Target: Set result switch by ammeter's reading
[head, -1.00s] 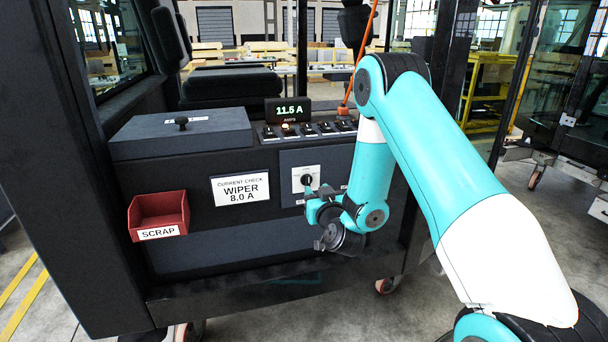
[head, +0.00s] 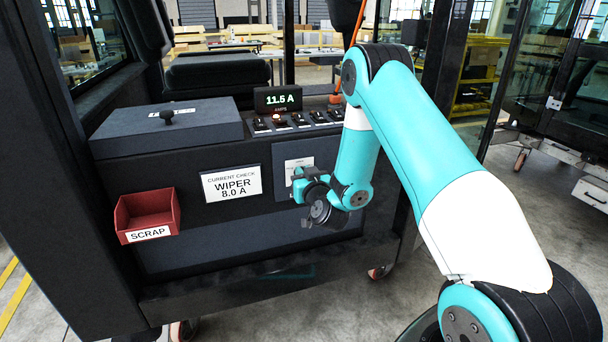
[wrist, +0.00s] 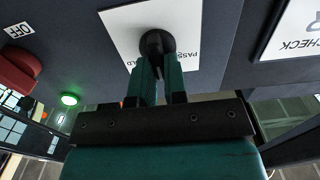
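The ammeter (head: 278,99) reads 11.5 A in green digits on top of the console. A white card (head: 232,185) on the console front says CURRENT CHECK, WIPER, 8.0 A. The result switch is a round black knob (wrist: 155,43) on a white plate (wrist: 118,22). The plate's lettering is upside down in the wrist view; PASS and part of HOLD show. My gripper (wrist: 160,75) is at the knob, its teal fingers close together with the dark knob grip between them. In the head view my gripper (head: 305,190) covers the knob. The knob's pointing direction is unclear.
Small switches (head: 298,120) line the console top, one lit orange. A red SCRAP bin (head: 147,215) hangs at the left. A grey lidded box (head: 168,130) sits on top. The wrist view shows a lit green lamp (wrist: 69,99), an OFF label (wrist: 20,30) and a red part (wrist: 17,72).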

